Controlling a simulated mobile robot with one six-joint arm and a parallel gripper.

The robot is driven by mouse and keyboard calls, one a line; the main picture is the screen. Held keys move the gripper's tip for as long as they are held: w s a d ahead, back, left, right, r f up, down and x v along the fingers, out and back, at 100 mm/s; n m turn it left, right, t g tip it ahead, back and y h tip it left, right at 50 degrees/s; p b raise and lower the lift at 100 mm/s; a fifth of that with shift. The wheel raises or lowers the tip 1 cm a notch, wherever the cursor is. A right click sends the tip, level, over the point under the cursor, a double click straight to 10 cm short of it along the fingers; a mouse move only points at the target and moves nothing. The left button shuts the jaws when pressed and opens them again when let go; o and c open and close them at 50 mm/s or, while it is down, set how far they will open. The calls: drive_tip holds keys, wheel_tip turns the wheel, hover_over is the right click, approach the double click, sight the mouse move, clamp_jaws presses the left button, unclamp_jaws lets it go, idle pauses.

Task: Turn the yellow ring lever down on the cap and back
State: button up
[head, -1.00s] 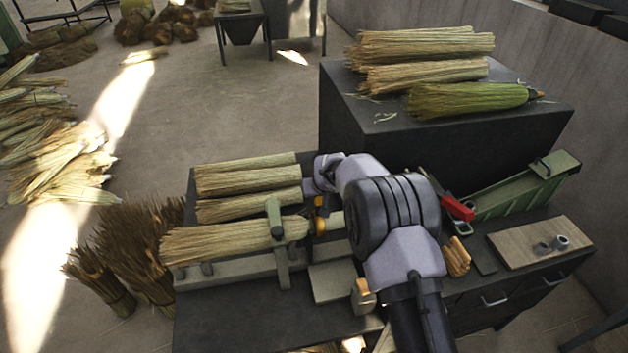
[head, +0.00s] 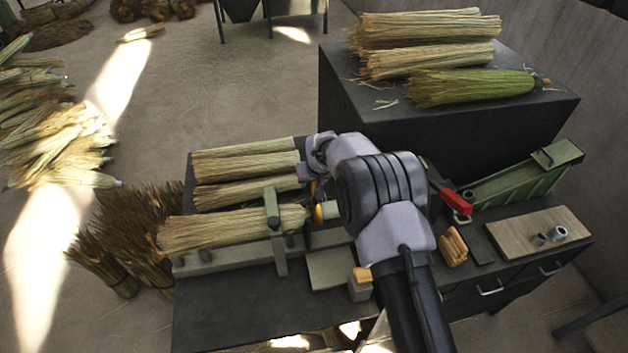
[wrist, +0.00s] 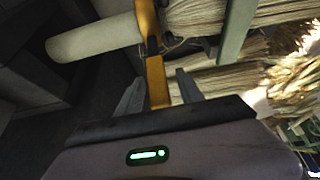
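The yellow ring lever (wrist: 155,72) shows in the wrist view, its arm pointing down the picture between my fingers. Its ring sits around the near end of the broom, where a pale cylinder (wrist: 95,38), which looks like the cap, sticks out. In the head view the yellow ring (head: 319,213) is at the right end of the front broom (head: 230,229), partly behind my arm. My gripper (wrist: 160,88) is open, with one dark finger on each side of the lever; narrow gaps seem to show. In the head view my fingers are mostly hidden.
A green-grey clamp post (head: 273,230) stands over the front broom. Other brooms (head: 245,165) lie behind it. A small block with an orange top (head: 361,284) stands in front. A red-handled tool (head: 455,202) and a wooden board (head: 535,240) are to the right.

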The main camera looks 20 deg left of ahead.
drive_tip(key=shift+r, duration=0.15)
drive_tip(key=v, duration=1.7)
drive_tip(key=shift+p, duration=0.45)
drive_tip(key=shift+d, duration=0.1)
drive_tip(key=s+d+r+m+b, duration=0.25)
drive_tip(key=s+d+b, duration=0.4)
drive_tip(key=d, duration=0.45)
drive_tip(key=s+d+r+m+b, duration=0.1)
drive_tip(key=s+d+m+b, duration=0.3)
drive_tip(key=s+d+b, duration=0.5)
drive_tip(key=s+d+f+m+b, duration=0.1)
drive_tip(key=s+d+f, duration=0.1)
drive_tip(key=s, duration=0.3)
drive_tip(key=s+d+f+m+b, duration=0.1)
drive_tip(key=s+d+f, duration=0.2)
drive_tip(key=s+d, duration=0.1)
drive_tip(key=s+d+f+m+t+b, duration=0.1)
drive_tip(key=s+d+f+m, duration=0.1)
drive_tip(key=s, duration=0.4)
drive_tip(key=shift+s+d+f+h, duration=0.2)
drive_tip(key=shift+d+h, duration=0.2)
